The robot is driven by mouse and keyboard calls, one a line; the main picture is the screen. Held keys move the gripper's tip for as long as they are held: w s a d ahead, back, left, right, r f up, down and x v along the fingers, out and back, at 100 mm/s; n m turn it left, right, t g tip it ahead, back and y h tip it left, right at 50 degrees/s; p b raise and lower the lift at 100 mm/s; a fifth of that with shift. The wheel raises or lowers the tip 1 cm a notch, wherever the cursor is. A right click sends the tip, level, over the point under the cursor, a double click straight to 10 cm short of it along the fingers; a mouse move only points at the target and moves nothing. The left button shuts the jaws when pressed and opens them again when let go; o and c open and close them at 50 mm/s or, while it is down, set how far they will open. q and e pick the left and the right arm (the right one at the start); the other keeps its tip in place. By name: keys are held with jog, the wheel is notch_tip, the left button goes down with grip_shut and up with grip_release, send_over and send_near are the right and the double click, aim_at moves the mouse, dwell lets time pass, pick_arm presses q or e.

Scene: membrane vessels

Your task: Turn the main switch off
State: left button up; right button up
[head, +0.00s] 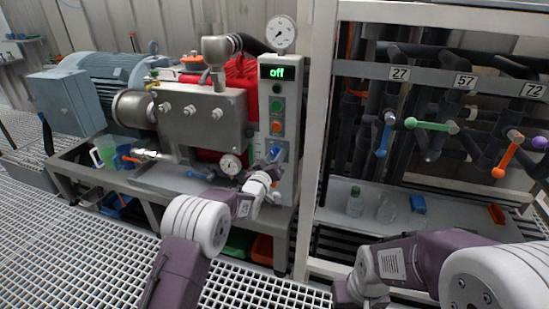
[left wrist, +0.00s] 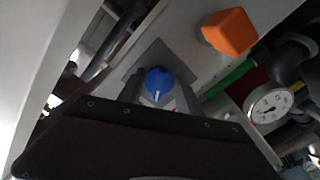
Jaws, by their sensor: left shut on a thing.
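The main switch is a blue knob (head: 278,152) low on the front of the tall grey control panel (head: 291,125). The panel's display (head: 278,73) reads "off" in green. My left gripper (head: 273,163) reaches up to the panel from below and is shut on the knob, partly covering it. In the left wrist view the blue knob (left wrist: 158,80) shows its face with a white pointer mark, in front of a grey plate. My right arm comes in at the lower right, and its fingers do not show.
Green and orange buttons sit above the knob; the orange one (head: 277,126) is nearest. A pressure gauge (head: 231,165) is close on the left. A white frame post (head: 316,140) stands right of the panel. Beyond it are pipes with coloured valve handles and number plates.

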pick_arm(q)
jog(key=shift+f, duration=0.1)
jog(key=o, duration=1.3)
